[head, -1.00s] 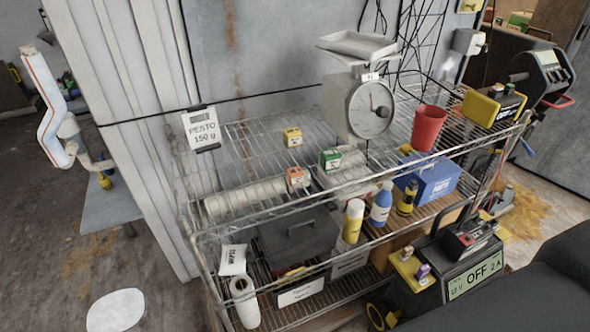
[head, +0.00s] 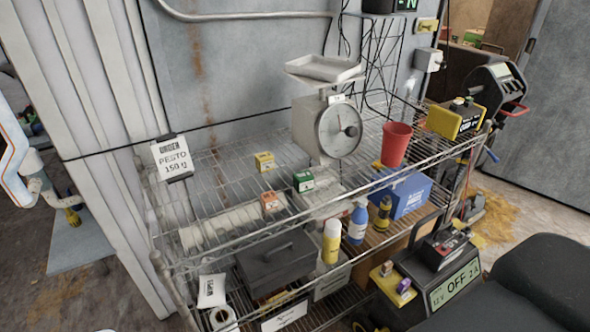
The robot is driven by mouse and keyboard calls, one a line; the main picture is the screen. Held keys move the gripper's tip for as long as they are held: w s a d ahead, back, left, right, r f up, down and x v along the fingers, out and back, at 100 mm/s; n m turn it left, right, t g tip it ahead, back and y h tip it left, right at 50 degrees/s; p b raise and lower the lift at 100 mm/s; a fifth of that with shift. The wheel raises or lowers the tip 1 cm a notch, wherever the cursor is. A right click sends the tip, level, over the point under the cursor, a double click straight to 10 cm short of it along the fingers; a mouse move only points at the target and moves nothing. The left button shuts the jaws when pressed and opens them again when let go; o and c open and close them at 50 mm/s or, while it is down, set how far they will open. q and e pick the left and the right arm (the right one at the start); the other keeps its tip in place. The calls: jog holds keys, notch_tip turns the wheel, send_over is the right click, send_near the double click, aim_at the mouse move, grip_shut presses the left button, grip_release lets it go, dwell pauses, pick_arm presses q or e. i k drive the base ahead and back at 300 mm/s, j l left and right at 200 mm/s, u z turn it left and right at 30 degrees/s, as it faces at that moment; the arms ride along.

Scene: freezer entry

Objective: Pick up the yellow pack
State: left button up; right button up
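A small yellow pack (head: 265,161) with a label on its front stands on the wire top shelf (head: 228,200), left of the white dial scale. A green pack (head: 303,181) stands to its right and nearer the front. An orange pack (head: 270,202) stands in front of it, near the shelf's front. The yellow pack's front and top show clearly, and nothing touches it. Neither of my grippers shows in the head view.
The dial scale (head: 338,128), a red cup (head: 396,144) and a yellow-black device (head: 455,119) stand on the top shelf. A card reading PESTO 150 g (head: 172,157) hangs at its left end. Bottles stand below. A black rounded shape (head: 550,270) fills the lower right.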

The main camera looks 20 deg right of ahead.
aim_at(264, 161)
jog(key=z, duration=0.6)
jog(key=l+u, duration=0.25)
jog(key=l, duration=0.3)
jog(key=i+l+z, duration=0.15)
jog(key=l+z, duration=0.2)
jog(key=i+l+z, duration=0.15)
jog(key=l+z, duration=0.2)
